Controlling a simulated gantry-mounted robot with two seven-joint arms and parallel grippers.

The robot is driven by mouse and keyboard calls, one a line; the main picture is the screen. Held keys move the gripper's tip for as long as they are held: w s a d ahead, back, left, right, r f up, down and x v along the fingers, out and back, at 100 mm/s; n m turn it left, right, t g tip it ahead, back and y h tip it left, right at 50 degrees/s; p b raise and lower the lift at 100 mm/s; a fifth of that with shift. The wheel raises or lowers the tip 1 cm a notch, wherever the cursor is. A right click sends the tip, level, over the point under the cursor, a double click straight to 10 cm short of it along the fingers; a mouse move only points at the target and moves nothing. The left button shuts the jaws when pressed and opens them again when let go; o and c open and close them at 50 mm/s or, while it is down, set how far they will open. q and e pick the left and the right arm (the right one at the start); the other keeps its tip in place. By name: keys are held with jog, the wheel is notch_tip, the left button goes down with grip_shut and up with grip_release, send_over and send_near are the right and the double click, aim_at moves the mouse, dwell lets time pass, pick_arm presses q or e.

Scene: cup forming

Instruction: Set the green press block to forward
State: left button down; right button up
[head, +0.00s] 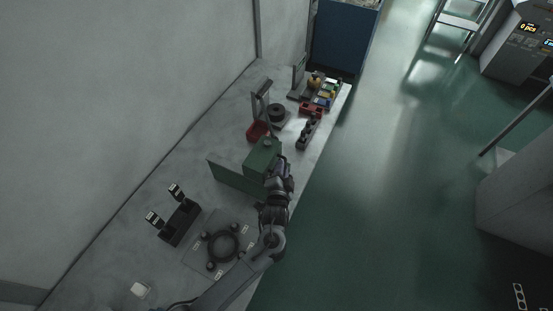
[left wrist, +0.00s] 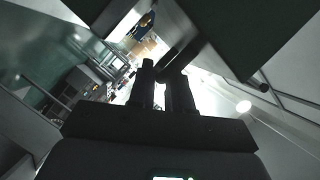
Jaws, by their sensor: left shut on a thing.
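The green press block (head: 259,162) stands on the bench with a small knob on its top, joined to a lower green base (head: 228,176) on its left. My left gripper (head: 277,170) is at the block's right side and shut on part of it; the arm hides the exact grip. In the left wrist view, my two dark fingers (left wrist: 166,88) are close together against a thin dark bar, under a big dark body that fills the top right. My right gripper is not in view.
A dark ring fixture (head: 223,247) and a black two-post holder (head: 180,222) stand nearer on the bench. A red bowl (head: 258,132), a dark round part (head: 277,113) and a black rack (head: 308,133) stand beyond. The green floor (head: 390,190) to the right is clear.

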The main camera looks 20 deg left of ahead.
pick_arm(q)
jog(key=shift+d+f, duration=0.1)
jog(key=shift+d, duration=0.05)
jog(key=c, duration=1.4)
grip_release()
jog(key=shift+c, duration=0.2)
jog(key=shift+o, duration=1.4)
jog(key=shift+d, duration=0.2)
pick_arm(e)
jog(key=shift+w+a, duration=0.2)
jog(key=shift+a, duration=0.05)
pick_arm(q)
jog(key=shift+a, duration=0.1)
jog(key=v, duration=1.1)
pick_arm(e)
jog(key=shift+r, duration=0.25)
pick_arm(q)
jog(key=shift+w, duration=0.1)
